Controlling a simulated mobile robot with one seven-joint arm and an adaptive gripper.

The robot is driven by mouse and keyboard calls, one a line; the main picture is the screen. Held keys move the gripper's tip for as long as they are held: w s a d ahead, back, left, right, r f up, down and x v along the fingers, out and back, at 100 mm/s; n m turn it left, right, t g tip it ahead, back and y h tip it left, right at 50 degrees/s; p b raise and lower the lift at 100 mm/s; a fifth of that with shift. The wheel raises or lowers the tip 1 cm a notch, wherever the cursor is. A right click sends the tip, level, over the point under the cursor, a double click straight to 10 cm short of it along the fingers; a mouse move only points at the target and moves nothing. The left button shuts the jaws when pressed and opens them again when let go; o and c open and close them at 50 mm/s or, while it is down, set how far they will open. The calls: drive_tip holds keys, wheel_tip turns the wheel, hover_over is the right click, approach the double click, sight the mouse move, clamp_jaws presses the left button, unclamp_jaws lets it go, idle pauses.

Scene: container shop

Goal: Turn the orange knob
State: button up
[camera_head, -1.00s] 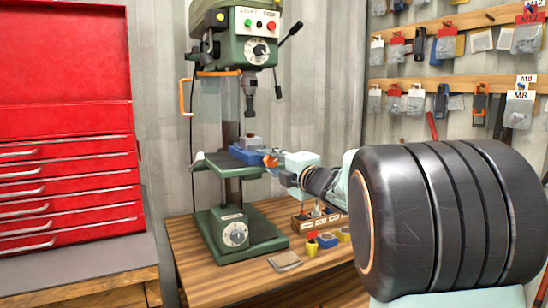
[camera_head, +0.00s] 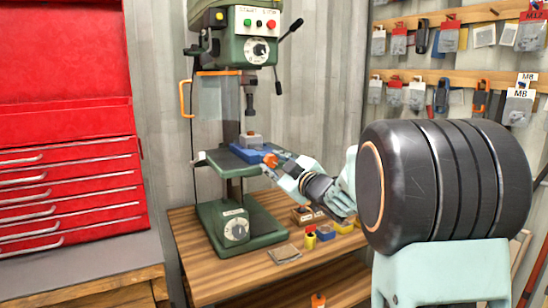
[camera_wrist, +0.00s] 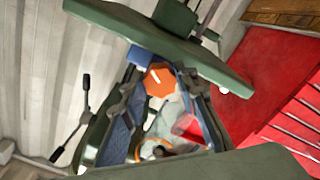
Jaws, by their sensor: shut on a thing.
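The orange knob (camera_head: 270,160) is at the front right of the blue vise (camera_head: 252,154), which sits on the green drill press table (camera_head: 222,161). In the wrist view the knob (camera_wrist: 158,80) shows as an orange, many-sided face with a pale mark on it. My gripper (camera_head: 276,167) reaches it from the lower right. In the wrist view the gripper's fingers (camera_wrist: 162,84) lie on either side of the knob and are shut on it. The fingers partly cover the knob in the head view.
The drill press column and chuck (camera_head: 249,100) stand above the vise. A clear guard with an orange handle (camera_head: 186,98) is at its left. Small colored containers (camera_head: 325,233) stand on the wooden bench (camera_head: 262,285). A red tool chest (camera_head: 65,190) is at left.

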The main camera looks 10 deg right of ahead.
drive_tip(key=m+p, duration=0.2)
drive_tip(key=m, duration=0.3)
drive_tip(key=shift+r+p, duration=0.1)
drive_tip(key=shift+p, duration=0.25)
drive_tip(key=shift+m, duration=0.3)
drive_tip(key=o, duration=1.2)
drive_tip(key=shift+c, duration=0.2)
drive_tip(key=shift+s, duration=0.1)
drive_tip(key=v, duration=1.2)
drive_tip(key=shift+r, duration=0.1)
